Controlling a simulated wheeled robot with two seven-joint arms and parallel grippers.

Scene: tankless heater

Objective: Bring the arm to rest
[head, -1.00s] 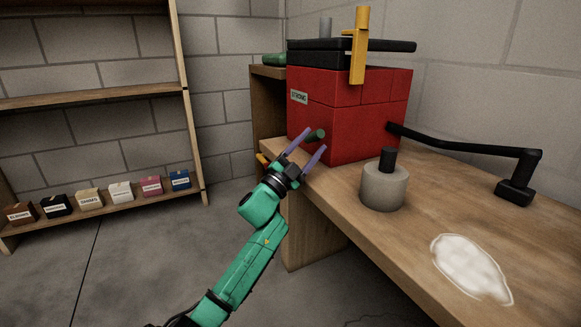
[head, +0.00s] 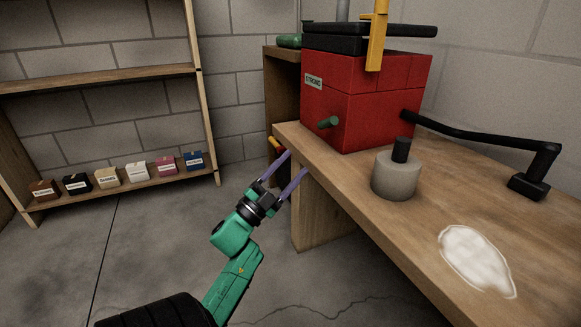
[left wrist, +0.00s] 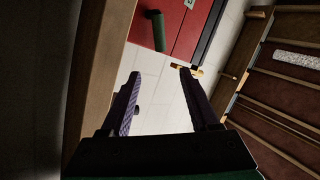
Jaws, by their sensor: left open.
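My left gripper (head: 285,178) is open and empty, in front of the left edge of the workbench, with its purple fingers spread. The red box (head: 365,95) labelled "STRONG" stands on the bench beyond the fingertips. A short green knob (head: 328,122) sticks out of its front, clear of the fingers. In the left wrist view, the open fingers (left wrist: 158,85) have nothing between them, and the green knob (left wrist: 156,30) and red box (left wrist: 178,25) show ahead. My right gripper does not show.
The workbench (head: 440,210) carries a grey cylinder (head: 396,178) with a black top, a black lever arm (head: 480,140) and a white patch (head: 475,260). A wooden shelf (head: 100,80) with several small labelled boxes stands at the left. The floor (head: 150,240) between is free.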

